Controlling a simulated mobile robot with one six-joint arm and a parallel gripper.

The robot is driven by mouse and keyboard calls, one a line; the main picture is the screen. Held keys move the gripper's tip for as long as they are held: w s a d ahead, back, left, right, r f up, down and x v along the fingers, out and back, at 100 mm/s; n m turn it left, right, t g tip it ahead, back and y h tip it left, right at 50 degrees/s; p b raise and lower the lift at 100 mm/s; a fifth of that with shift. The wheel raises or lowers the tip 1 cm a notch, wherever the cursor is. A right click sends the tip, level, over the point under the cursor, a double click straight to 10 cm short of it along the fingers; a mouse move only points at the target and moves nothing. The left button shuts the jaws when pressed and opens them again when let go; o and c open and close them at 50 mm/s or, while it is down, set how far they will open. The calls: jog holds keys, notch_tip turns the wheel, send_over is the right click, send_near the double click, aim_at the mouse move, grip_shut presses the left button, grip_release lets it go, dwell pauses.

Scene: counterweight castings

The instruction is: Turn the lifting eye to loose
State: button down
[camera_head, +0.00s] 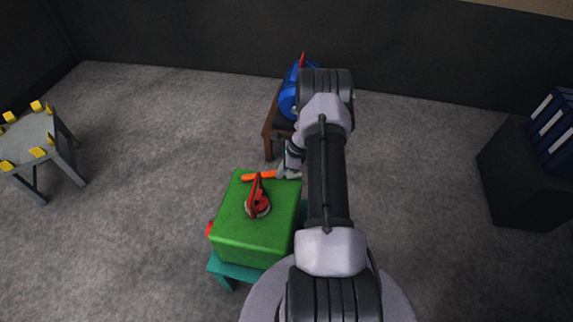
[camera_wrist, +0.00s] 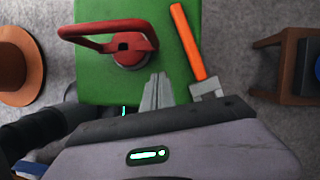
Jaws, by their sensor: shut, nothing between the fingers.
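A green casting (camera_head: 240,236) sits on a teal stand (camera_head: 226,267). The red lifting eye (camera_head: 257,202) is on its top face, on a round base; in the wrist view the eye (camera_wrist: 128,44) has its loop pointing left. My gripper (camera_head: 284,172) is over the far right part of the casting's top. In the wrist view its fingers (camera_wrist: 158,90) are shut and empty, just below and right of the eye's base and apart from it in the picture. I cannot tell its height above the casting.
An orange-handled tool (camera_wrist: 188,42) lies along the casting's edge, close to my fingers. A blue object (camera_head: 289,98) on a brown stand (camera_head: 269,133) is behind. A grey table with yellow blocks (camera_head: 33,138) stands left; a dark cabinet (camera_head: 515,180) stands right.

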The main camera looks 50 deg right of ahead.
jog(key=w+a+f, duration=0.2)
jog(key=w+a, duration=0.1)
jog(key=shift+w+a+b, duration=0.2)
jog(key=shift+w+b, duration=0.05)
jog(key=shift+b, duration=0.15)
jog(key=shift+w+a, duration=0.35)
jog(key=shift+w, duration=0.3)
